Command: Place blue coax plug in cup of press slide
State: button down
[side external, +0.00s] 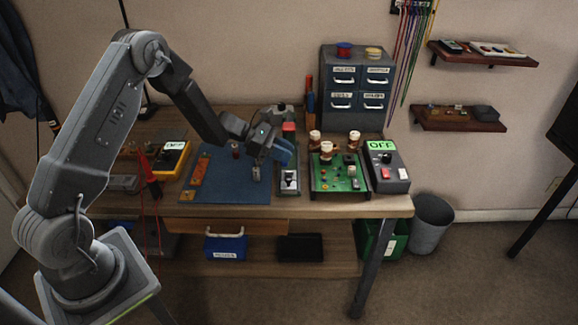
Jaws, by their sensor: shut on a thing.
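My gripper (257,170) hangs over the right part of the blue mat, just left of the press. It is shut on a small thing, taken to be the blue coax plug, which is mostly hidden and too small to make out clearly. A blue shape (284,154) shows at the right of the gripper; I cannot tell whether it is part of the gripper. The press slide (289,182) is a pale metal piece at the front of the press, right of my gripper. Its cup is too small to make out.
The blue mat (225,188) holds an orange strip (200,175) and a small red piece (235,151). A drawer cabinet (342,115) stands behind.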

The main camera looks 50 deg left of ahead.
jog(key=shift+x, duration=0.75)
jog(key=shift+f, duration=2.1)
jog(key=c, duration=1.3)
grip_release()
jog(key=shift+f, duration=0.1)
